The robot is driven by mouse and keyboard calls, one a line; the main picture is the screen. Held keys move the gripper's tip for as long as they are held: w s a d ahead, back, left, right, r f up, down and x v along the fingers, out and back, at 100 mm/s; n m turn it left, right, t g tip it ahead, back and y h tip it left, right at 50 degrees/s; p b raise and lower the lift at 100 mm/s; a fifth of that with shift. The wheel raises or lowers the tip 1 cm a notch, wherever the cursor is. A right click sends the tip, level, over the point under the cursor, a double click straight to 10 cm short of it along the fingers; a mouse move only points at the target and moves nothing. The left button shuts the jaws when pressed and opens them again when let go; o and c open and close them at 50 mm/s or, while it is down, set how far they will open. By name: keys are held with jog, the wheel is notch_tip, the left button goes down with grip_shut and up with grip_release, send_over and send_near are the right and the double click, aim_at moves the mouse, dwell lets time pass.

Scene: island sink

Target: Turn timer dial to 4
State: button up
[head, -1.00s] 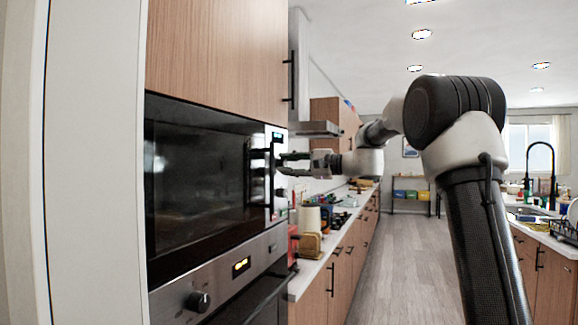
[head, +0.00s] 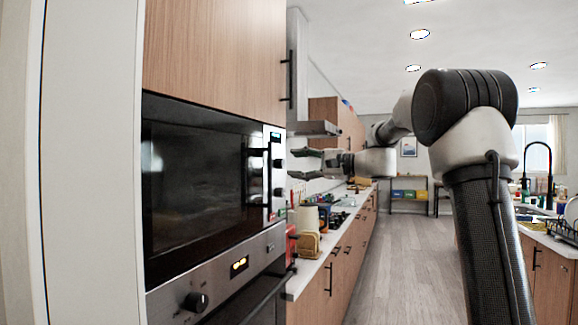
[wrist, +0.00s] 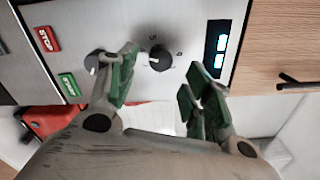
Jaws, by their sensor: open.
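A dark round dial (wrist: 160,58) with numerals printed around it, 5 readable, sits on the microwave's silver control panel in the wrist view. It appears to be the upper dial (head: 279,163) in the head view. A second dial (wrist: 93,62) sits further from the display and is partly behind a finger in the wrist view. My gripper (head: 302,163) is open and empty, to the right of the panel in the head view. In the wrist view my gripper (wrist: 157,82) has its green-padded fingers on either side of the upper dial's line, apart from it.
The panel has a lit display (wrist: 218,50), a red STOP button (wrist: 46,38) and a green START button (wrist: 70,85). The microwave's black vertical handle (head: 256,175) stands out left of the dials. An oven knob (head: 196,302) is below. The floor (head: 400,260) to the right is clear.

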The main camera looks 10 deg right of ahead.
jog(key=v, duration=0.8)
